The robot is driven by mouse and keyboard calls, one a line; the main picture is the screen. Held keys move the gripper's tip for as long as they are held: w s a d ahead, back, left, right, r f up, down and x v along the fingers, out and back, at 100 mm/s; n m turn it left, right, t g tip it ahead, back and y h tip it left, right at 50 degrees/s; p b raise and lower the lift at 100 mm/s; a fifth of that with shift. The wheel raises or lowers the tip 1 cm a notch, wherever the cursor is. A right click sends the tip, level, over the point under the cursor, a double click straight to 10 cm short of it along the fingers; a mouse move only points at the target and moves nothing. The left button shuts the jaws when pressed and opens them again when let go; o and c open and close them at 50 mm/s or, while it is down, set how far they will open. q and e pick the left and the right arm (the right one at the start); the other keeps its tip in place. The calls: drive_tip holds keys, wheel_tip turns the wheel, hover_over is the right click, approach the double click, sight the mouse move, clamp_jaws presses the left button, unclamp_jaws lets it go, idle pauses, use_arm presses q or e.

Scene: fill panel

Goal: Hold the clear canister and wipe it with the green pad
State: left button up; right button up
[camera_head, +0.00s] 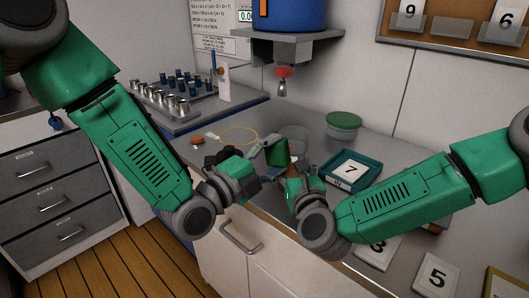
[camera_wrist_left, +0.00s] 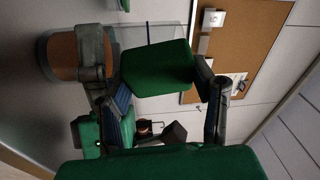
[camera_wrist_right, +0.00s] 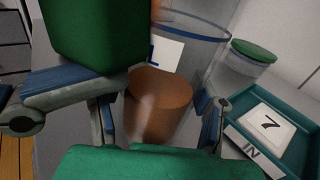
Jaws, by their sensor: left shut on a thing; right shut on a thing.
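The clear canister (camera_wrist_right: 196,62) has a blue rim, a white label and a brown fill in its lower part. My right gripper (camera_wrist_right: 160,125) is shut around its lower part. In the head view, the canister (camera_head: 295,133) is faint behind the grippers above the counter's front area. The green pad (camera_wrist_left: 155,68) is between the fingers of my left gripper (camera_wrist_left: 160,90), which is shut on it. The pad (camera_head: 277,153) is close beside the canister; I cannot tell whether they touch. My right gripper (camera_head: 292,174) and left gripper (camera_head: 262,160) nearly meet, hiding the canister's base.
A teal tray (camera_head: 374,176) with a card 7 lies right of the grippers. A tub with a green lid (camera_head: 344,119) stands behind. A vial rack (camera_head: 150,98) is at back left. A blue dispenser (camera_head: 290,15) hangs above. Number cards (camera_head: 436,275) lie at front right.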

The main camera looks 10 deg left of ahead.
use_arm(q)
drive_tip(key=shift+s+d+r, duration=0.1)
drive_tip(key=shift+s+d, duration=0.1)
drive_tip(key=shift+d, duration=0.1)
drive_tip(key=a, duration=0.2)
drive_tip(key=w+a, duration=0.1)
drive_tip(key=a, duration=0.1)
idle(0.3)
drive_tip(key=s+a, duration=0.1)
drive_tip(key=s, duration=0.4)
drive_tip(key=shift+s+a, duration=0.4)
drive_tip(key=s, duration=0.1)
drive_tip(key=s+a, duration=0.1)
drive_tip(key=shift+s, duration=0.4)
idle(0.4)
